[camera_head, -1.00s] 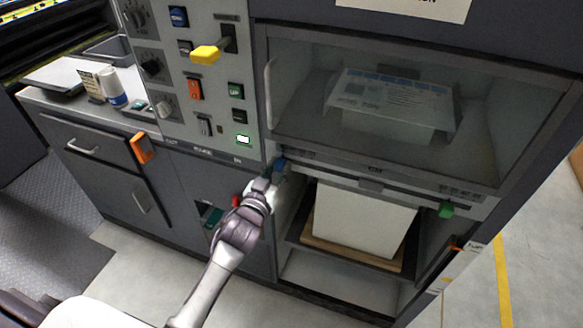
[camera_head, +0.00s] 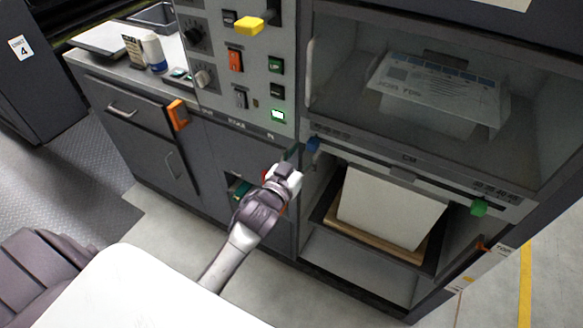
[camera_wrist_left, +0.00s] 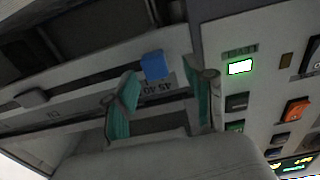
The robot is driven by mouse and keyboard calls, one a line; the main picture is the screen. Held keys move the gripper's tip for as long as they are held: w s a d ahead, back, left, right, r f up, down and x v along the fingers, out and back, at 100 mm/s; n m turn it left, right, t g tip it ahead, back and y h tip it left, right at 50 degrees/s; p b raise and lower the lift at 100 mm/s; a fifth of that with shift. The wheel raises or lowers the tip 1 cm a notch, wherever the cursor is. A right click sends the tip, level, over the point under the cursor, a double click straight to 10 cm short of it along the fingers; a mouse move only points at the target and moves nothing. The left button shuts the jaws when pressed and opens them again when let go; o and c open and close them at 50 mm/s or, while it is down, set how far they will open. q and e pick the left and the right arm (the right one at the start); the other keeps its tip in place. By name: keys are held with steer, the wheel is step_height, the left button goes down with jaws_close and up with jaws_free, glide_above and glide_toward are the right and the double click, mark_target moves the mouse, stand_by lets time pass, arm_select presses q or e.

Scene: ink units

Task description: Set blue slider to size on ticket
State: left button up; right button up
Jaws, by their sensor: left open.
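The blue slider (camera_head: 313,144) is a small blue block at the left end of a rail under the machine's window. In the left wrist view the blue slider (camera_wrist_left: 153,66) shows just beyond and between my fingertips, near a printed scale. My left gripper (camera_head: 292,154) is open, just left of the slider in the head view. Its teal-padded fingers (camera_wrist_left: 165,92) stand apart in the left wrist view, with nothing held. I cannot tell whether they touch the slider. A printed sheet (camera_head: 432,85) lies behind the window; its small text is not readable. My right gripper is not in view.
A green slider (camera_head: 479,208) sits at the rail's right end. Below is an open bay with a white paper stack (camera_head: 390,208). To the left are a control panel with a yellow lever (camera_head: 249,26) and a lit green button (camera_head: 278,115), and an orange handle (camera_head: 178,114).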

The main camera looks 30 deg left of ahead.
arm_select(q)
steer(key=s, duration=0.9)
steer(key=shift+s+a, duration=0.15)
steer(key=shift+a, duration=0.05)
steer(key=s+f+g, duration=0.3)
steer(key=f, duration=0.8)
steer(key=s+d+f+g, duration=0.1)
steer(key=s+f+g, duration=0.15)
steer(key=f, duration=0.75)
steer(key=s+f+g, duration=0.2)
steer(key=s+f, duration=0.1)
steer(key=f, duration=0.8)
steer(key=s+f+g, duration=0.3)
steer(key=s+f, duration=0.3)
steer(key=s, duration=0.4)
steer(key=s+a+f+m+g, duration=0.1)
steer(key=s+f+g, duration=0.2)
steer(key=s+f, duration=0.4)
steer(key=s+f+m+g, duration=0.1)
steer(key=s+f+g, duration=0.2)
steer(key=s+f, duration=0.4)
steer(key=s, duration=0.6)
steer(key=shift+s+a+f+y, duration=0.2)
steer(key=shift+s+f+y, duration=0.05)
steer(key=shift+s+y, duration=0.1)
